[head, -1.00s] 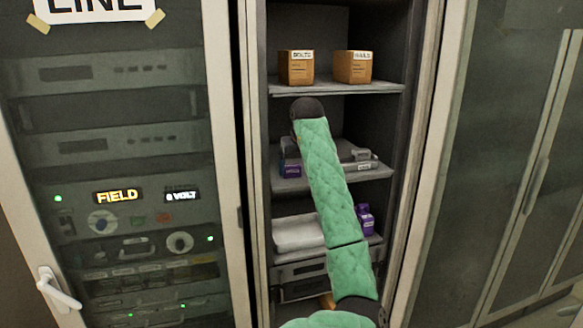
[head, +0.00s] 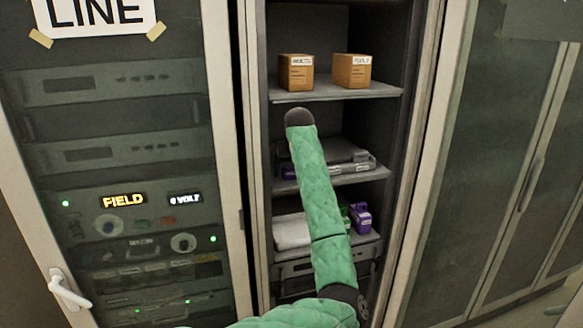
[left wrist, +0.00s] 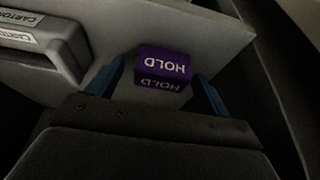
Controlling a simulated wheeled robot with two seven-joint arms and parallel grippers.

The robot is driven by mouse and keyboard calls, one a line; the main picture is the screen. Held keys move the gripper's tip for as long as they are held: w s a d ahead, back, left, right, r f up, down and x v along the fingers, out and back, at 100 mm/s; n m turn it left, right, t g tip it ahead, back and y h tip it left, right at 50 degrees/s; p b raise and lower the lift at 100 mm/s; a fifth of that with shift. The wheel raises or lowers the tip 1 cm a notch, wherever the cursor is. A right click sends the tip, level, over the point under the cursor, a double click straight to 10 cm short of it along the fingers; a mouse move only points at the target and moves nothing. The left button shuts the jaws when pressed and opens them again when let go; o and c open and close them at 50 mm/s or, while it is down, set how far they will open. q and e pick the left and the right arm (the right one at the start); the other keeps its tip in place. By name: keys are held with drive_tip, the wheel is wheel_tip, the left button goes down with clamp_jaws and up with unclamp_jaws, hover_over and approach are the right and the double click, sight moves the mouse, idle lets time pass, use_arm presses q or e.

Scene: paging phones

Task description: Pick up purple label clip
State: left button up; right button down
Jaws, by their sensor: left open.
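The purple label clip (left wrist: 163,66) is a small purple block marked HOLD, on a pale shelf in the left wrist view. In the head view a bit of purple (head: 289,173) shows at the left front of the middle shelf, mostly behind my arm. My left gripper (left wrist: 158,72) is open, its two blue fingers on either side of the clip. I cannot tell whether they touch it. In the head view my green-sleeved arm hides the gripper's fingers. My right gripper is not in view.
A grey tray-like item (left wrist: 38,40) with CARTON labels lies left of the clip. The middle shelf (head: 350,178) also holds grey gear (head: 345,160). Two brown boxes (head: 296,72) (head: 352,70) stand on the shelf above. A purple item (head: 360,218) sits on the lower shelf.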

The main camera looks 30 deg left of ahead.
use_arm(q)
drive_tip(key=shift+a+f, duration=0.1)
drive_tip(key=shift+f, duration=0.15)
drive_tip(key=shift+c, duration=0.2)
drive_tip(key=c, duration=1)
drive_tip(key=shift+r, duration=0.1)
